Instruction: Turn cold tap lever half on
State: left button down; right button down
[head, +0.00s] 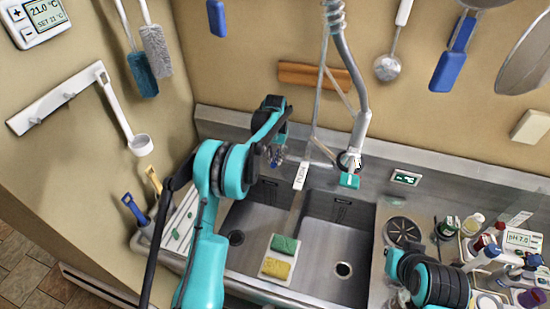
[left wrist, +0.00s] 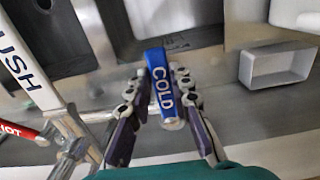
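The cold tap lever (left wrist: 163,88) is blue with white COLD lettering and shows in the left wrist view. My left gripper (left wrist: 160,85) has one finger on each side of it, with the lever between the fingertips. The fingers stand apart, and I cannot tell whether they touch the lever. In the head view my left gripper (head: 276,156) is at the back wall above the sink, and it and the arm hide the lever. A red lever with white letters (left wrist: 22,131) is at the left edge of the wrist view. No right gripper fingers show clearly.
The double sink (head: 335,245) lies below, with a green sponge (head: 285,244) and a yellow sponge (head: 276,268) on its divider. A hanging spray hose (head: 352,75) is right of my left gripper. Bottles and a pH meter (head: 522,239) crowd the right counter.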

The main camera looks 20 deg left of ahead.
pick_arm(q)
jog(key=shift+w+a+m+b, duration=0.25)
jog(key=shift+a+m+b, duration=0.15)
jog(key=shift+a+m, duration=0.55)
jog(key=shift+w+a+m+b, duration=0.3)
jog(key=shift+a+m, duration=0.25)
jog(key=shift+m, duration=0.75)
jog(key=shift+w+a+m+b, duration=0.2)
jog(key=shift+a+m+b, duration=0.25)
jog(key=shift+a+m, duration=0.5)
jog(key=shift+d, duration=0.15)
jog(key=c, duration=1.4)
grip_release()
jog(key=shift+o, duration=0.2)
notch_tip(320, 180, up, 12)
